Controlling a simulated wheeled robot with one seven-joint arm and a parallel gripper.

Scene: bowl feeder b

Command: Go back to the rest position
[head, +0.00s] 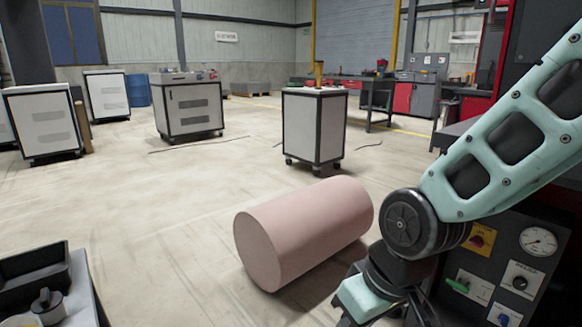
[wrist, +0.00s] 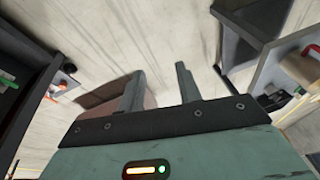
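My gripper (wrist: 160,72) shows in the wrist view with its two fingers apart and bare floor between them. It holds nothing. In the head view my arm comes in from the right and bends down at a dark joint, with the wrist low near the bottom edge; the fingertips are hard to make out there.
A pink cylinder (head: 305,235) lies on the floor left of my arm. A control panel (head: 500,270) with a gauge stands close at right. A dark tray (head: 35,265) is at bottom left. A wheeled cabinet (head: 315,127) stands farther back. Open floor lies at left.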

